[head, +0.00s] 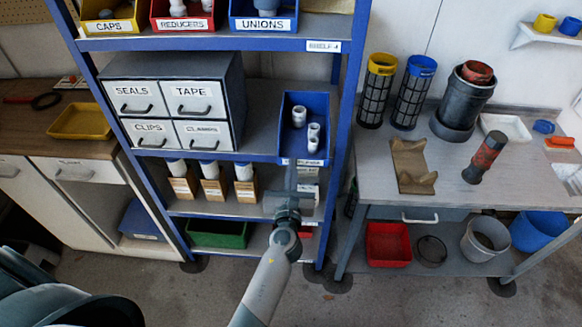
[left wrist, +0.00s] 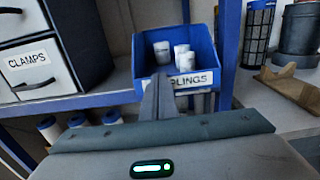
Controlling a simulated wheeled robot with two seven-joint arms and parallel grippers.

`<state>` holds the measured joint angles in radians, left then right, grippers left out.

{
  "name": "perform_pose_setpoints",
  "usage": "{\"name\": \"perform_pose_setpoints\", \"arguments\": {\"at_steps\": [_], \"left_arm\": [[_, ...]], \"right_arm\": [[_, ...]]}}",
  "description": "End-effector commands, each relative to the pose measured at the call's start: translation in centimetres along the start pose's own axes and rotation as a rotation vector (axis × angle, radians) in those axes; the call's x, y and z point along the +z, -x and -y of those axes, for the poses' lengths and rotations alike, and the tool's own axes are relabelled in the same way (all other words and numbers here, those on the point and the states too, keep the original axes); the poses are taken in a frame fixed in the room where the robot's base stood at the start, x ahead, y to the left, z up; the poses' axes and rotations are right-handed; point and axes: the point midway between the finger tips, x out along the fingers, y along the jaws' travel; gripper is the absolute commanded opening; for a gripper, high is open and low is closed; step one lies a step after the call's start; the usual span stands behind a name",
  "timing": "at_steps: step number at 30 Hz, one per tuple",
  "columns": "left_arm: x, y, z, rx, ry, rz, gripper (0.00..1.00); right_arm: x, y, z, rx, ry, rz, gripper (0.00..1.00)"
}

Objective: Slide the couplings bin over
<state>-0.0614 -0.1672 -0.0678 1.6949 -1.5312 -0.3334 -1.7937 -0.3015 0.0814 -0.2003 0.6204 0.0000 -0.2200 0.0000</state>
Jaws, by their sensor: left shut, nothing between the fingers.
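The couplings bin (head: 287,115) is blue and sits upright on the middle shelf (head: 262,105), to the right of the drawer cabinet. A few white couplings stand in it. In the left wrist view the bin (left wrist: 205,50) is straight ahead, and the end of its label, "PLINGS", shows. My left gripper (head: 291,178) is shut and empty just in front of and below the bin's front. In the left wrist view its fingers (left wrist: 158,95) hide the start of the label. I cannot tell whether they touch the bin. My right gripper is not in view.
The drawer cabinet (head: 239,85) stands left of the bin, with a bare shelf gap between. A blue rack post (head: 346,110) rises close on the right. Caps, reducers and unions bins fill the shelf above. Boxed parts (head: 214,190) stand below. A workbench (head: 375,185) is at right.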

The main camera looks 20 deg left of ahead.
Motion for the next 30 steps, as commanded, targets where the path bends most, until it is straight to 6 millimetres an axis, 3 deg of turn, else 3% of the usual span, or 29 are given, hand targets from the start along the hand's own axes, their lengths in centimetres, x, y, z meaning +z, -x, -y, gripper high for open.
{"name": "perform_pose_setpoints", "arguments": {"at_steps": [8, 18, 30], "left_arm": [[0.0, -1.1, 0.0, -0.001, -0.001, 0.001, 0.0], [0.0, -6.1, 0.0, -0.001, -0.001, 0.001, 0.0], [0.0, -6.4, 0.0, 0.0, 0.0, 0.0, 0.0]], "right_arm": [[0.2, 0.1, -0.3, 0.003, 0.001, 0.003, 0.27], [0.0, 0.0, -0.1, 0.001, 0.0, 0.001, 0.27], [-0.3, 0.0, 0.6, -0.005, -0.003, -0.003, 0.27]]}}
